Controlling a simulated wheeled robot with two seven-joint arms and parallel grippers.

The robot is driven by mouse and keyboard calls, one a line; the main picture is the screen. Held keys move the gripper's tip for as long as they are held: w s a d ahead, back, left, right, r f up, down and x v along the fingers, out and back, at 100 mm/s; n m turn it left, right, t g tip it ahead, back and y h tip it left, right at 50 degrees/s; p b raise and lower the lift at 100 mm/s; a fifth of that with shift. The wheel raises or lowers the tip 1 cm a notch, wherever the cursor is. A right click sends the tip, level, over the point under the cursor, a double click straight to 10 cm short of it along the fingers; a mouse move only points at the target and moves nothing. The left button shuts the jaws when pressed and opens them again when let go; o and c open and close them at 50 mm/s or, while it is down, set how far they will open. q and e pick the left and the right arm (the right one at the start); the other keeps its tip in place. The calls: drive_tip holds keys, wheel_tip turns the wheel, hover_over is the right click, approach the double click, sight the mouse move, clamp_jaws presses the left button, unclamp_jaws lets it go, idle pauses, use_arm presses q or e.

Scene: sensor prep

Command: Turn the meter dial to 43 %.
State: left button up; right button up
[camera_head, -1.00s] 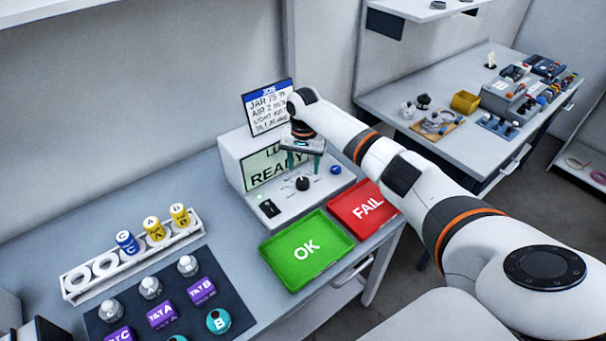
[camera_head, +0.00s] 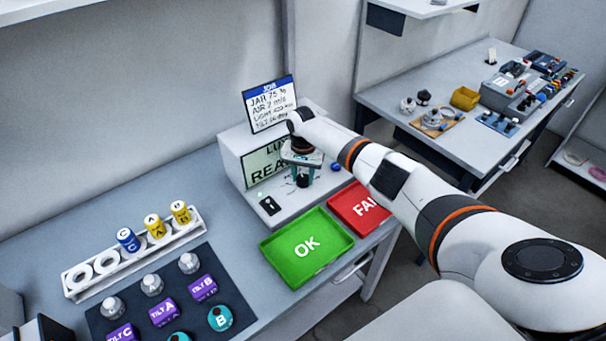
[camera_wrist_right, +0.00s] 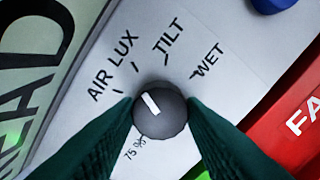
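The meter (camera_head: 236,160) is a light grey box on the bench with a green screen, which reads partly "LU" and "READ". Its dark round dial (camera_head: 303,181) is on the sloped front. In the right wrist view the dial (camera_wrist_right: 160,112) has a white mark pointing up-left, roughly toward the LUX tick. AIR, LUX, TILT and WET labels are around it, with a small "75 %" below. My right gripper (camera_head: 301,176) is over the dial, its green fingers spread on either side of it. Any contact is unclear. My left gripper is not in view.
A job card (camera_head: 269,103) stands on the meter. A blue button (camera_head: 336,167) and a switch (camera_head: 270,206) flank the dial. The green OK tray (camera_head: 330,232) and red FAIL tray (camera_head: 350,196) are in front. A white rack (camera_head: 80,291) and dark mat (camera_head: 232,285) are left.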

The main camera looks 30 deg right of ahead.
drive_tip(key=shift+n, duration=0.3)
drive_tip(key=n, duration=0.2)
drive_tip(key=shift+n, duration=0.4)
drive_tip(key=n, duration=0.9)
drive_tip(key=shift+n, duration=1.6)
drive_tip(key=shift+w+r, duration=0.1)
drive_tip(key=o, duration=1)
